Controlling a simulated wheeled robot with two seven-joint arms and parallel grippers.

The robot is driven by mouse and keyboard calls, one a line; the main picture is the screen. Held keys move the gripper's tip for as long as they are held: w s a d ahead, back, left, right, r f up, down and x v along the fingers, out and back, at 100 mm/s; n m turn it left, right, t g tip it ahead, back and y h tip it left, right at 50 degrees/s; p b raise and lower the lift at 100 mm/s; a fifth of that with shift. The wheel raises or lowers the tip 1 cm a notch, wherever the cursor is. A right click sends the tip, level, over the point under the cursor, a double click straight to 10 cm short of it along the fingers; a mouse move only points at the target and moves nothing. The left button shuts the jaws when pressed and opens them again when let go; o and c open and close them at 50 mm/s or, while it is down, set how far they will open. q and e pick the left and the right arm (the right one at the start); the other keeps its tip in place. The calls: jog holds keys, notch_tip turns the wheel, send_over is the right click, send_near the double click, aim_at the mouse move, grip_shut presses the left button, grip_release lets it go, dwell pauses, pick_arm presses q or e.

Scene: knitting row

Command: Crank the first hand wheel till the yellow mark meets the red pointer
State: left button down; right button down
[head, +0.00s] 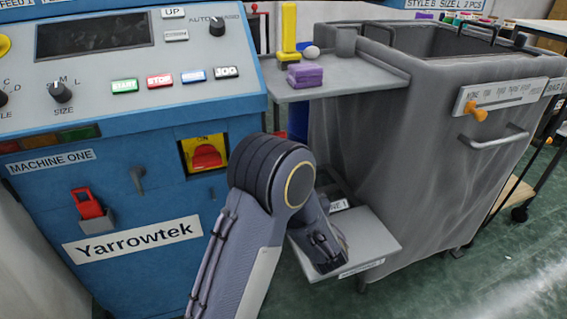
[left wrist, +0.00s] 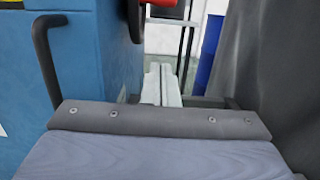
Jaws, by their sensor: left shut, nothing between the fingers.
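A blue machine (head: 130,180) labelled "MACHINE ONE" stands at the left; its blue side also shows in the left wrist view (left wrist: 90,60). On that side, at the top of the left wrist view, a dark rounded part (left wrist: 136,18) shows edge-on, perhaps the hand wheel. A red part (left wrist: 168,8) is beside it, cut off by the frame. I cannot make out a yellow mark or the red pointer. My left arm reaches between the machine and a grey cart, hiding its gripper in the head view. My left gripper (left wrist: 165,85) has its pale fingers together, empty, below the red part.
The grey cart (head: 370,160) stands close on the right, with a shelf (head: 335,88) holding a purple block (head: 305,75) and a yellow piece (head: 288,28). A low grey tray (head: 375,240) juts out beside my arm. A dark handle (left wrist: 42,60) sticks out from the machine.

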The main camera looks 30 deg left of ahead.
pick_arm(q)
jog(key=w+a+r+b, duration=0.3)
jog(key=w+a+r, duration=0.2)
jog(key=w+a, duration=0.1)
jog(key=shift+a+r, duration=0.15)
jog(key=shift+a, duration=0.55)
jog(key=r+p, duration=0.1)
jog(key=p, duration=0.2)
jog(key=shift+r+g+h, duration=0.3)
jog(key=shift+r+g, duration=0.05)
jog(key=shift+g, duration=0.05)
